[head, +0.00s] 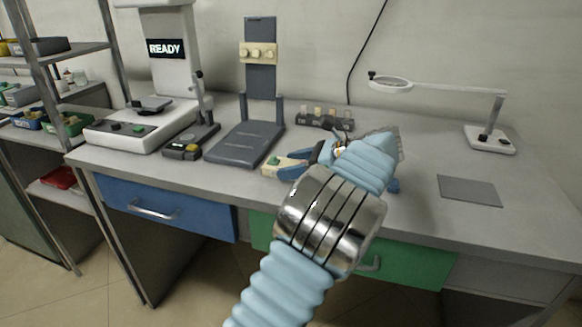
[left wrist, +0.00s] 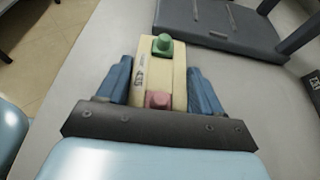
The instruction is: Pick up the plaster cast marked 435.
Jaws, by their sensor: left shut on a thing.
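The plaster cast (left wrist: 150,92) is a cream block with a green knob and a pink knob on top. In the head view the cast (head: 273,167) sticks out left of my left gripper (head: 297,166), by the front of the bench; the gripper and arm hide the rest. I cannot tell whether it touches the bench. My right gripper is not in view.
A dark grey stand (head: 245,143) with a cream piece on its upright is behind the cast. A white READY machine (head: 135,128) is at the left. A dark rack (head: 325,121) with several small pieces, a magnifier lamp (head: 490,139) and a grey mat (head: 469,190) are on the bench.

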